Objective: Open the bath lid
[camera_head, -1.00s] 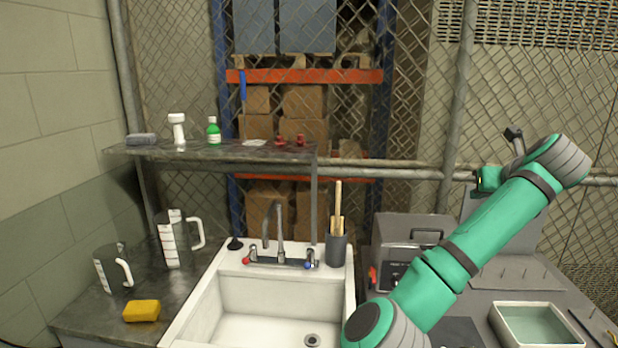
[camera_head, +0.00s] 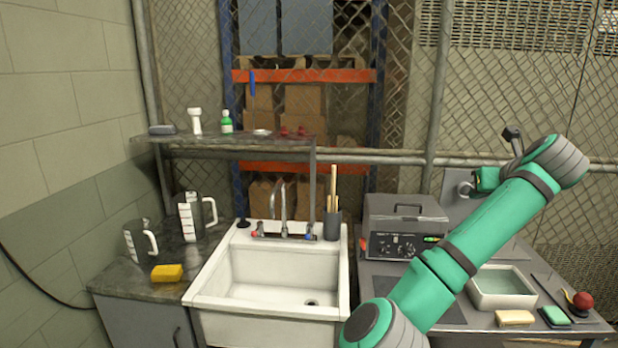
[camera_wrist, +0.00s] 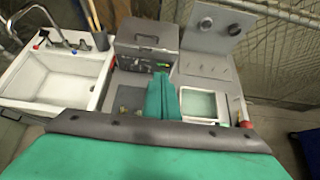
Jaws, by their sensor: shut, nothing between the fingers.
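The bath is a grey metal box (camera_head: 390,247) with knobs and buttons on its front, standing on the bench right of the sink. Its grey lid (camera_head: 405,207) with a dark handle (camera_head: 409,209) on top is closed. The bath also shows near the top of the wrist view, with its lid (camera_wrist: 147,31) closed. My gripper (camera_wrist: 163,80) shows in the wrist view as green fingers close together, empty, in front of the bath and apart from it. In the head view my green arm rises at the right, partly covering the bench beside the bath.
A white sink (camera_head: 275,280) stands left of the bath, with a dark holder of wooden tools (camera_head: 332,225) between. A water tray (camera_head: 502,287), sponges (camera_head: 515,318) and a red ball (camera_head: 583,301) lie on the right bench. A shelf (camera_head: 230,140) hangs above the sink.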

